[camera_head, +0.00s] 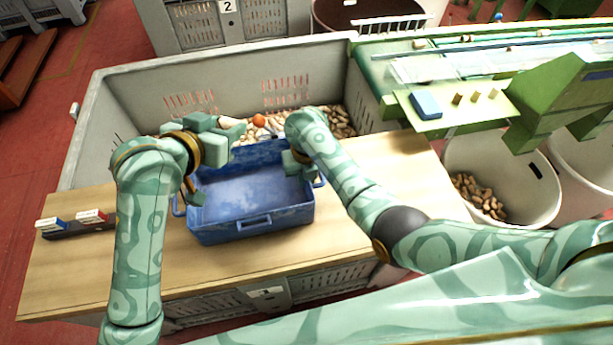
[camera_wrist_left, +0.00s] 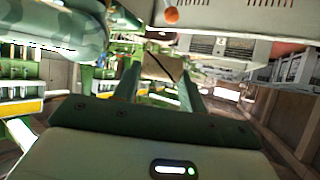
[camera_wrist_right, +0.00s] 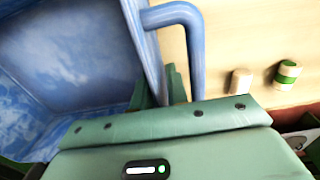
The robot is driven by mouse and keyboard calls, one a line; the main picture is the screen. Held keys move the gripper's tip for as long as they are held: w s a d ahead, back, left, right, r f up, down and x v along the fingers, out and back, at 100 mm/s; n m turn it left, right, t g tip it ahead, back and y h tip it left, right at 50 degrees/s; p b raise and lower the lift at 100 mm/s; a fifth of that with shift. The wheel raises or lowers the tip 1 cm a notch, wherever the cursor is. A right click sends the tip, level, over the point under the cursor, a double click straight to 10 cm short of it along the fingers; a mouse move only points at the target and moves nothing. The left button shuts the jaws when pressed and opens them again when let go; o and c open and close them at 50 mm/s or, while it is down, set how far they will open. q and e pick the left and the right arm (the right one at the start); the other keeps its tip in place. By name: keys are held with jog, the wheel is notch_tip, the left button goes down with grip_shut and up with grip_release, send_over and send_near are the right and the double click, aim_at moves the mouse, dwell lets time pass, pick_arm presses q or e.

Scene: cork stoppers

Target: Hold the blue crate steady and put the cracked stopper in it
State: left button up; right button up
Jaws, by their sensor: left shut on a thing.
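The blue crate (camera_head: 250,222) stands upright on the wooden table and looks empty inside. My left gripper (camera_head: 229,130) is above the crate's back left side, shut on the cracked stopper. In the left wrist view this tan stopper (camera_wrist_left: 163,67) sits between the fingers, with a dark crack line across it. My right gripper (camera_head: 299,160) is at the crate's right side, partly hidden by its own arm. In the right wrist view its fingers (camera_wrist_right: 160,88) close around the crate's wall (camera_wrist_right: 140,30) beside the looped blue handle (camera_wrist_right: 178,14).
A large grey bin (camera_head: 110,95) with many stoppers and an orange ball (camera_head: 259,120) lies behind the table. A cream cylinder (camera_wrist_right: 240,80) and a green-banded one (camera_wrist_right: 287,72) are right of the crate. A card rack (camera_head: 78,226) stands left; a white bin (camera_head: 500,160) is right.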

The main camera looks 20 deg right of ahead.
jog(key=shift+f, duration=0.15)
grip_shut()
pick_arm(q)
notch_tip(320, 180, down, 13)
dwell(1.5)
jog(key=o, duration=1)
jog(key=shift+o, duration=0.2)
